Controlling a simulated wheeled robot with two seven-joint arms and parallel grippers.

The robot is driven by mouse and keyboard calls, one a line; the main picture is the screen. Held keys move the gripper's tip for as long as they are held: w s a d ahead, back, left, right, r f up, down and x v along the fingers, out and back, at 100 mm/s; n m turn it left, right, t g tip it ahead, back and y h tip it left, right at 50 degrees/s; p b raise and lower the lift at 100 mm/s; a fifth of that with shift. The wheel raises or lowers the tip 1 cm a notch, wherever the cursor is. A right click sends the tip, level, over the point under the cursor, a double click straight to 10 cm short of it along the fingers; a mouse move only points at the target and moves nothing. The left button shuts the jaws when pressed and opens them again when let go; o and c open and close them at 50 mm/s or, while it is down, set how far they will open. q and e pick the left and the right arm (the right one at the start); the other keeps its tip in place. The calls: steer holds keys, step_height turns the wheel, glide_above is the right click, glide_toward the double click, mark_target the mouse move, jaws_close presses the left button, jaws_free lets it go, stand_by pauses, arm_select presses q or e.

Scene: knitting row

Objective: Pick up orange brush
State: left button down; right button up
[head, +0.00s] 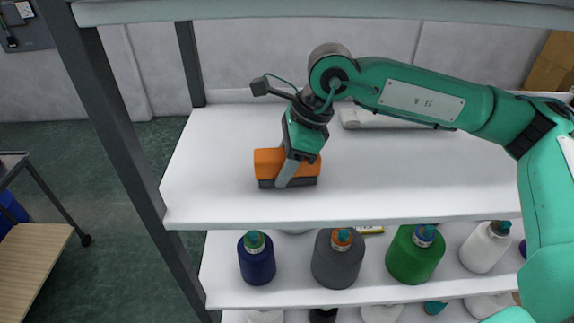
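The orange brush (268,161) lies on the white upper shelf, left of its middle. It has an orange body and a dark underside that rests on or just above the shelf. My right gripper (287,176) comes down over the brush from above, with one grey finger across its front face. The other finger is hidden behind the brush and the gripper body, so I cannot tell whether the fingers press on it. My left gripper is not in view.
A white item (385,118) lies at the back of the upper shelf (420,190), behind my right arm. A dark post (105,120) stands at the shelf's left. Blue (257,262), grey (338,262) and green (414,258) bottles stand on the shelf below. The upper shelf's right side is clear.

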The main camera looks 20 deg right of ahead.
mark_target(280, 153)
steer(key=shift+c, duration=0.7)
steer(key=shift+r, duration=0.1)
steer(key=shift+r+p, duration=0.4)
steer(key=shift+p, duration=0.6)
step_height(280, 153, up, 3)
steer(key=shift+f, duration=0.1)
steer(key=s+d+b, duration=0.1)
steer(key=d+b, duration=0.1)
steer(key=d, duration=0.3)
steer(key=s+d+b, duration=0.1)
steer(key=d+b, duration=0.1)
steer(key=d, duration=0.4)
steer(key=s+d+b, duration=0.1)
steer(key=d+b, duration=0.1)
steer(key=d, duration=0.3)
steer(key=shift+s+d+b, duration=0.3)
steer(key=shift+d+b, duration=0.1)
steer(key=shift+s+d, duration=0.1)
steer(key=shift+d, duration=0.35)
